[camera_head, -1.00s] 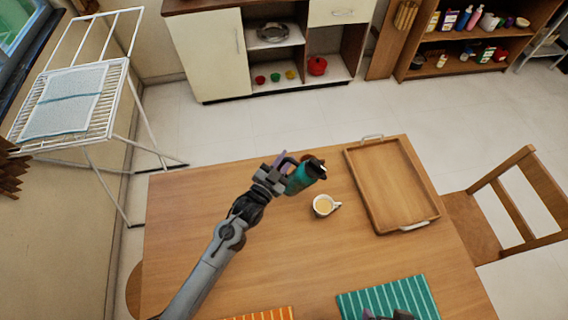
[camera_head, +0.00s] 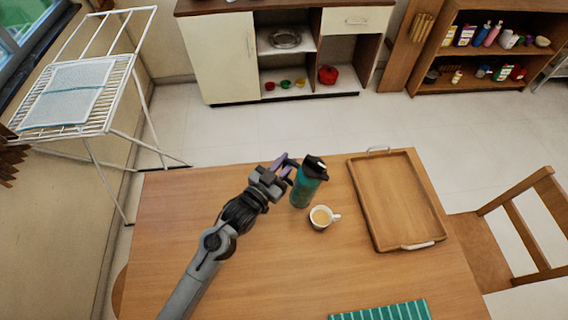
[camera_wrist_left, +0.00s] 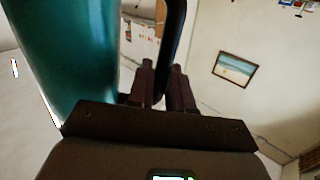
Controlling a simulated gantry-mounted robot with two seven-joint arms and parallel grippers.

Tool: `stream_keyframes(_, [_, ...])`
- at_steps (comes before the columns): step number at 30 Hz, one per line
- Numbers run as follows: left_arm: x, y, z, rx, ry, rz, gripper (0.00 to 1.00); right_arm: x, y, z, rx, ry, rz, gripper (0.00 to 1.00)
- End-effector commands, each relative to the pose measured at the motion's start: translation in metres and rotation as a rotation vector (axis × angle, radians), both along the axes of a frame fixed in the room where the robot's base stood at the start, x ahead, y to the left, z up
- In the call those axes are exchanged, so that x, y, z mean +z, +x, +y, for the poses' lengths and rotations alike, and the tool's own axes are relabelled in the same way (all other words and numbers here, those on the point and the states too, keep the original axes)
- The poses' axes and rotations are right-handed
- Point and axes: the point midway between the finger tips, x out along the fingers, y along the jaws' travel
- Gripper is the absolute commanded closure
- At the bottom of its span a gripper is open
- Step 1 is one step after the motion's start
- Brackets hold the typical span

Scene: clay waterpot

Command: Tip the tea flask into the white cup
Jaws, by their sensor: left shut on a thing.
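The teal tea flask (camera_head: 304,190) with its black lid stands nearly upright, leaning slightly right, just behind the white cup. The white cup (camera_head: 321,218) is upright on the table with its handle to the right and holds a tan liquid. My left gripper (camera_head: 289,165) is at the flask's upper left, shut on its handle. In the left wrist view the black handle (camera_wrist_left: 172,45) runs between the purple-grey fingers, and the teal flask body (camera_wrist_left: 65,50) fills the left side. I cannot tell whether the flask's base touches the table. My right gripper is out of view.
A wooden tray (camera_head: 361,201) with metal handles lies right of the cup on the wooden table (camera_head: 190,215). A teal striped mat (camera_head: 385,312) is at the front edge. A wooden chair (camera_head: 475,250) stands at the right. The table's left part is clear.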

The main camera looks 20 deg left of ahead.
Motion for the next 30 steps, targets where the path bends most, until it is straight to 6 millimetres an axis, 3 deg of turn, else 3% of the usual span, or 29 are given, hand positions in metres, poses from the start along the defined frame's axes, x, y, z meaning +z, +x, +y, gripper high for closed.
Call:
stream_keyframes(17, [0.009,0.0,-0.001,0.001,-0.038,0.005,1.0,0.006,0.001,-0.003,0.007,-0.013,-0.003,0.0])
stream_keyframes(30, [0.044,0.0,-0.001,0.001,-0.089,0.018,1.0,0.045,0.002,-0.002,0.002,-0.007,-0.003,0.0])
